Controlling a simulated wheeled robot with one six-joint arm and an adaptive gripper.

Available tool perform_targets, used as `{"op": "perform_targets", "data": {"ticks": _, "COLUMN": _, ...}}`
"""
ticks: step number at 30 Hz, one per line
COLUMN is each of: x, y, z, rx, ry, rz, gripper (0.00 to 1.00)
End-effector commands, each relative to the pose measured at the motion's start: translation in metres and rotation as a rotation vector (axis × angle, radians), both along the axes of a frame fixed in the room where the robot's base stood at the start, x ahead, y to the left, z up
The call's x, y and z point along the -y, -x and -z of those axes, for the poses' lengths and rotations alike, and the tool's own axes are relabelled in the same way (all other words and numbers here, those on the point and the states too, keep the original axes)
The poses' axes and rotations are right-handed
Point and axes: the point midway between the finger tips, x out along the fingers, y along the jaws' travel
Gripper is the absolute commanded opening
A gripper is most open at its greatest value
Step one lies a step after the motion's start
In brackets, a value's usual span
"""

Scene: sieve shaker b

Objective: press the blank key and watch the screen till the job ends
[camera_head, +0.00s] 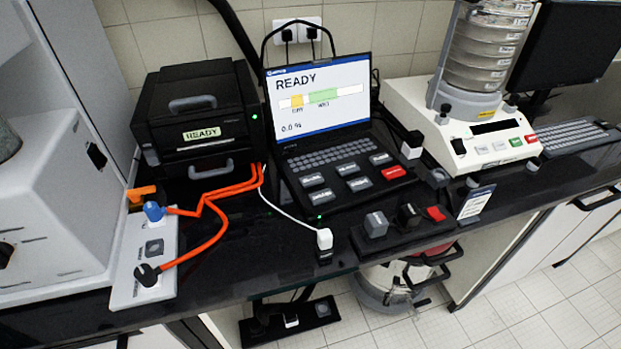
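The laptop (330,130) stands open on the dark bench. Its screen (318,92) reads READY and 0.0 %, with a bar holding a yellow and a green segment. Below its keyboard are several large grey keys, one of them here (322,197), and one red key (393,172). Their labels are too small to read, so I cannot tell which is the blank key. My gripper is not in view.
Orange cables run from the black box to a white panel (140,265) with knobs. A white adapter (324,240) and a block of dark switches (400,228) sit at the bench's front edge. A sieve shaker (470,120) and monitor (567,45) stand right. A bin (390,285) stands below.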

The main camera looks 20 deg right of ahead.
Motion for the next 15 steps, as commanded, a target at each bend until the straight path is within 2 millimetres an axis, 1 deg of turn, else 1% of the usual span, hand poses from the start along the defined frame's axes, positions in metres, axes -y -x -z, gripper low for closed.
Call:
{"op": "perform_targets", "data": {"ticks": 1, "x": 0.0, "y": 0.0, "z": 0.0, "rx": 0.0, "ry": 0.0, "rz": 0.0, "gripper": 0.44}}
{"op": "perform_targets", "data": {"ticks": 2, "x": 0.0, "y": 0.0, "z": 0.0, "rx": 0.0, "ry": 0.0, "rz": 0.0, "gripper": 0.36}}
{"op": "perform_targets", "data": {"ticks": 3, "x": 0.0, "y": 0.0, "z": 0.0, "rx": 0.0, "ry": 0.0, "rz": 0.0, "gripper": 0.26}}
{"op": "perform_targets", "data": {"ticks": 5, "x": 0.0, "y": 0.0, "z": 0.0, "rx": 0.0, "ry": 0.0, "rz": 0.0, "gripper": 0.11}}
{"op": "perform_targets", "data": {"ticks": 6, "x": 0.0, "y": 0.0, "z": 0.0, "rx": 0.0, "ry": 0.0, "rz": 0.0, "gripper": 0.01}}
{"op": "perform_targets", "data": {"ticks": 7, "x": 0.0, "y": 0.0, "z": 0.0, "rx": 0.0, "ry": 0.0, "rz": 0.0, "gripper": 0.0}}
{"op": "perform_targets", "data": {"ticks": 15, "x": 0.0, "y": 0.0, "z": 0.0, "rx": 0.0, "ry": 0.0, "rz": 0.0, "gripper": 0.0}}
